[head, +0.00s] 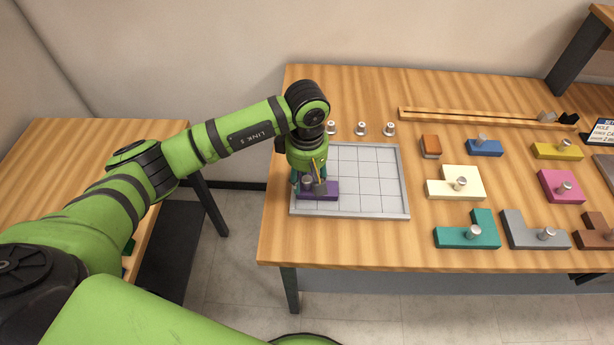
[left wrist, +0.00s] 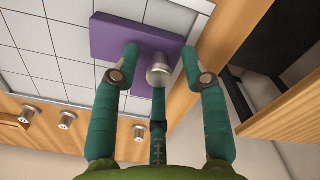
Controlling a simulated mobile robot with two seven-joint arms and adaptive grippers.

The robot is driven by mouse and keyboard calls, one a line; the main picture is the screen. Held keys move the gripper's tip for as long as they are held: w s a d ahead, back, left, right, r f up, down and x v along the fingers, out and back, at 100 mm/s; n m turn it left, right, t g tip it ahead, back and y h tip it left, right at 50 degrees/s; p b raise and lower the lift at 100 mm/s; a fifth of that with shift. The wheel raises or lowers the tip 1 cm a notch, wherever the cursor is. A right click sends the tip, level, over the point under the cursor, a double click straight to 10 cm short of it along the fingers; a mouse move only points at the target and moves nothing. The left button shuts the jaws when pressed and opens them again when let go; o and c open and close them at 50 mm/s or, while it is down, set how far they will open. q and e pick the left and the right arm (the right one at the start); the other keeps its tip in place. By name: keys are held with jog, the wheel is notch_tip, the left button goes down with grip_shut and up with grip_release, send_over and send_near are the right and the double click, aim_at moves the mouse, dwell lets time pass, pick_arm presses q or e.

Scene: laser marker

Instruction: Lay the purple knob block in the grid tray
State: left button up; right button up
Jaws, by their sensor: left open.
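The purple knob block (head: 318,197) is over the near left corner of the grid tray (head: 375,170), inside its rim as far as I can see. In the left wrist view the purple block (left wrist: 112,38) lies flat against the white grid (left wrist: 45,50), close to the rim; I cannot tell whether it fully touches the tray floor. Its metal knob (left wrist: 160,75) stands between my fingers. My left gripper (head: 312,184) is open, with its green fingers around the knob and pointing down. It also shows in the left wrist view (left wrist: 160,62). My right gripper is out of view.
The rest of the tray is empty. Several metal pegs (head: 361,129) stand behind it. Right of it lie several knob blocks, such as cream (head: 440,189), teal (head: 455,238) and pink (head: 560,187). A wooden rail (head: 480,118) runs along the back.

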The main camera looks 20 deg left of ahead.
pick_arm(q)
notch_tip(320, 180, up, 12)
jog(key=b, duration=0.3)
jog(key=shift+b, duration=0.35)
